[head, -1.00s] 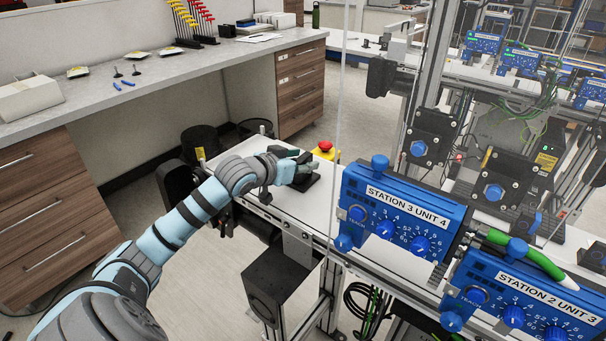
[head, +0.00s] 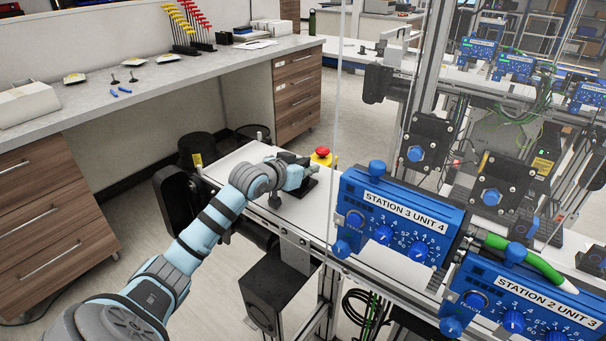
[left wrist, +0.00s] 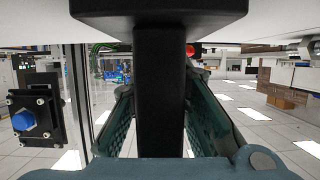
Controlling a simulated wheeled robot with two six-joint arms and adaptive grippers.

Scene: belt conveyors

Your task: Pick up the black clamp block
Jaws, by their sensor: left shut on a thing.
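The black clamp block (head: 304,187) is at the far end of the white belt in the head view, partly hidden by my gripper. In the left wrist view its dark upright stem (left wrist: 160,90) runs down the middle, with its wide base at the top edge. My left gripper (head: 301,168) reaches in from the left, and its two green fingers (left wrist: 160,122) are closed on either side of the stem. I cannot tell whether the base touches the belt. My right gripper is not in view.
A yellow box with a red button (head: 321,156) stands just beyond the block. A grey workbench (head: 150,85) lies left.

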